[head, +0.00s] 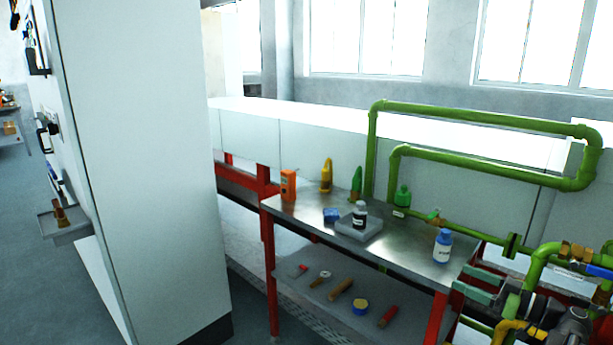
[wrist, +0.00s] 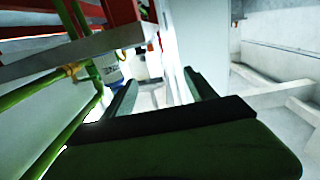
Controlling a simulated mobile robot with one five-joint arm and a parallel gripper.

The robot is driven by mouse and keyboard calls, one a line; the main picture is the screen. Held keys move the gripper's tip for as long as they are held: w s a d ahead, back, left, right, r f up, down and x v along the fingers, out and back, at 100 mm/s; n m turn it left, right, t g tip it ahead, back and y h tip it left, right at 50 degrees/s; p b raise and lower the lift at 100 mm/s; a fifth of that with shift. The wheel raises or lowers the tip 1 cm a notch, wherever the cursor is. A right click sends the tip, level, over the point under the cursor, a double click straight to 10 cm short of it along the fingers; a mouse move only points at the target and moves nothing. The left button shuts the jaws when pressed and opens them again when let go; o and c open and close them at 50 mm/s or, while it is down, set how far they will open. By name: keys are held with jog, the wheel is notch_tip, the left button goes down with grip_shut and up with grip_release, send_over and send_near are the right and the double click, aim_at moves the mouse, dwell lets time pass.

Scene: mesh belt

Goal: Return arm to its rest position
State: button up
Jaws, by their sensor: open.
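My gripper (head: 468,282) is at the lower right of the head view, by the right end of a metal table (head: 412,255). Its two green fingers are apart, and I see nothing held between them. In the wrist view my gripper (wrist: 163,92) also shows open, with a gap between the fingers. A blue and white bottle (head: 442,246) stands upright on the table near its right end, to the left of the fingertips. A bottle (wrist: 108,68) also shows in the wrist view, beyond the left finger; contact cannot be told.
Several small items lie on the lower shelf (head: 318,300). Green pipes (head: 480,115) rise behind. A white cabinet (head: 145,170) stands left.

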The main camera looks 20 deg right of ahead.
jog(key=w+a+f+n+g+y, duration=0.1)
jog(key=w+a+n+g+y, duration=0.1)
jog(key=w+a, duration=0.45)
jog(key=w+a+f+n+g+y, duration=0.1)
jog(key=w+a+g+y, duration=0.15)
jog(key=a, duration=0.75)
jog(key=w+a+f+n+g, duration=0.1)
jog(key=w+a+f+g, duration=0.15)
jog(key=a, duration=0.75)
jog(key=w+a+f+n+g, duration=0.2)
jog(key=a+f+g, duration=0.15)
jog(key=a, duration=0.65)
jog(key=s+a+f+m+g+h, duration=0.2)
jog(key=s+a+f+g+h, duration=0.15)
jog(key=a+f, duration=0.4)
jog(key=s+a+f+m+g+h, duration=0.1)
jog(key=s+a+f+g+h, duration=0.2)
jog(key=a+f, duration=0.4)
jog(key=s+d+f+m+t+h, duration=0.1)
jog(key=d+m+h, duration=0.6)
jog(key=d+m, duration=0.2)
notch_tip(320, 180, up, 18)
jog(key=p, duration=1.8)
jog(key=shift+s+a+r+p, duration=0.15)
jog(key=shift+a+p, duration=0.05)
jog(key=shift+p, duration=0.1)
